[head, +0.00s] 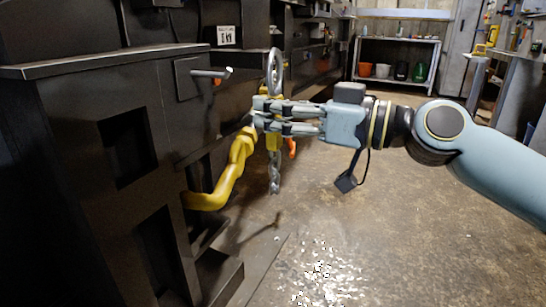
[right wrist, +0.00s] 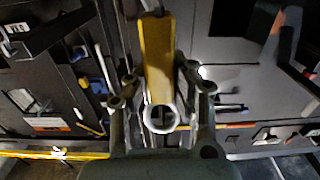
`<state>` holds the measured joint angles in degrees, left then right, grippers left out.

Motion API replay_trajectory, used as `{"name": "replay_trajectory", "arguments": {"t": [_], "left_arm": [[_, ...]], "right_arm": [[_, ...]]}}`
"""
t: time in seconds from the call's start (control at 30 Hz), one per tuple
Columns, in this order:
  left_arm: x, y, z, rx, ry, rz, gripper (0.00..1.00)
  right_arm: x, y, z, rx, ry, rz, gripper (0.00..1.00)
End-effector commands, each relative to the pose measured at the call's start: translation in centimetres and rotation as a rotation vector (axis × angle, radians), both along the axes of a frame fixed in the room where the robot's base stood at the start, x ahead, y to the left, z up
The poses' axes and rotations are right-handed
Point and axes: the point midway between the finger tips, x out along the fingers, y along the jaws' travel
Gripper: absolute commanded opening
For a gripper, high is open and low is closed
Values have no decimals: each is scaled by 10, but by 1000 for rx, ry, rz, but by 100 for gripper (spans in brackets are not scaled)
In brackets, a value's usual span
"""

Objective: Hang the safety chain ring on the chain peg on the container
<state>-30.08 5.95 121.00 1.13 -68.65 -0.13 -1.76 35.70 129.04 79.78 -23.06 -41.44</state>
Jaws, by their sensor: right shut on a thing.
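My right gripper (head: 262,115) is shut on the yellow grip piece of the safety chain ring. The grey metal ring (head: 274,70) stands upright above the fingers, and a short chain (head: 275,176) hangs below them. In the right wrist view, the yellow piece (right wrist: 157,60) lies between the fingers (right wrist: 155,85), with a round grey end (right wrist: 160,118) near the palm. The chain peg (head: 212,73) sticks out from a plate on the dark container (head: 85,95). The ring is to the right of the peg, apart from it in the picture. My left gripper is not in view.
A thick yellow curved hook or handle (head: 225,185) sits on the container, its upper end close to my right fingertips. A shelf with buckets (head: 397,60) stands far back, and a workbench (head: 512,85) at right. The floor (head: 340,225) is open.

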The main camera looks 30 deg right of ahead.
Motion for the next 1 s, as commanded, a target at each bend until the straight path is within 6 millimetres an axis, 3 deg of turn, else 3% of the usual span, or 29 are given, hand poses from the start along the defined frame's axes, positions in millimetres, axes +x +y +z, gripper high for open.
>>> {"name": "replay_trajectory", "arguments": {"t": [0.07,0.27,1.0], "left_arm": [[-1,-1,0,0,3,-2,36],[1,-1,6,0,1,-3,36],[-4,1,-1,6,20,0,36]], "right_arm": [[2,0,-10,0,3,4,0],[6,2,-8,3,-1,4,0],[44,32,-12,4,0,3,0]]}}
